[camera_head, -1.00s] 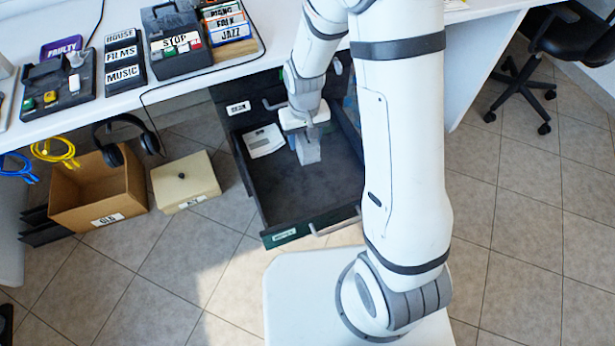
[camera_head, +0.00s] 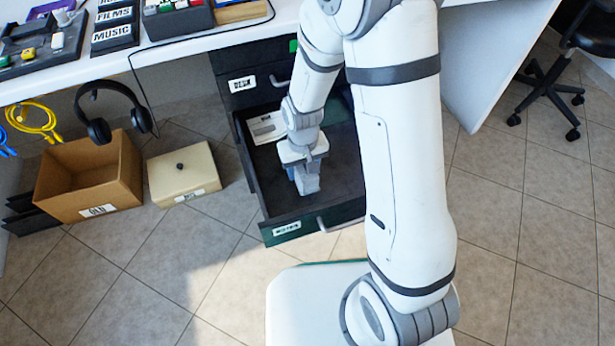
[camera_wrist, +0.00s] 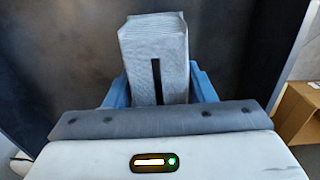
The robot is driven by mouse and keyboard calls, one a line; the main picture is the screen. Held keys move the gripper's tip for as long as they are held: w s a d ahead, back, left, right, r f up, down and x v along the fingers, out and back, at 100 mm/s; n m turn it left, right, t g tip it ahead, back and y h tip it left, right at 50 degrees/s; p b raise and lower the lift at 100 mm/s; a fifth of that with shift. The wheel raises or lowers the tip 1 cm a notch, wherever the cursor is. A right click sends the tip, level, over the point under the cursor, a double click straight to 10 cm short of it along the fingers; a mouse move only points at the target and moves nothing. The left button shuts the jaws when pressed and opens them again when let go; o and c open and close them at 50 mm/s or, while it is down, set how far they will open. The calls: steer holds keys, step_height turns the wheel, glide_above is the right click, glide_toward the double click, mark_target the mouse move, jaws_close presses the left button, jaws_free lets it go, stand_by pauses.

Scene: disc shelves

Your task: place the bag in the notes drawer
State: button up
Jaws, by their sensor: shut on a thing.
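The open drawer (camera_head: 283,228) is pulled out below the desk, with a label on its front too small to read surely. My gripper (camera_head: 306,172) reaches down into the drawer. It is shut on the bag (camera_head: 308,184), a grey-white packet with ridged top edge. In the wrist view the bag (camera_wrist: 155,45) stands between my blue fingers (camera_wrist: 160,88), with a dark slot down its face and the dark drawer floor behind. I cannot tell whether the bag touches the floor. A white paper or packet (camera_head: 266,127) lies at the drawer's back left.
A closed drawer (camera_head: 243,84) labelled DESK sits above. A cardboard box (camera_head: 98,190) and a cream box (camera_head: 183,172) stand on the floor to the left. The drawer's front part is clear.

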steer(key=shift+f+b, duration=0.75)
steer(key=shift+f, duration=1.05)
steer(key=shift+f, duration=0.1)
steer(key=o, duration=1.2)
step_height(320, 180, up, 12)
steer(key=p, duration=0.5)
steer(key=shift+d+r, duration=0.1)
steer(key=shift+r, duration=0.1)
steer(key=s+d+r+m, duration=0.1)
steer(key=s+d+r, duration=0.3)
steer(key=r, duration=0.1)
steer(key=s+d+r+m, duration=0.1)
steer(key=s+d+r, duration=0.2)
steer(key=d+r, duration=0.1)
steer(key=s+d+r+m+t, duration=0.1)
steer(key=s+d+r, duration=0.3)
steer(key=d+r, duration=0.1)
steer(key=shift+s+r, duration=0.35)
steer(key=shift+r, duration=0.45)
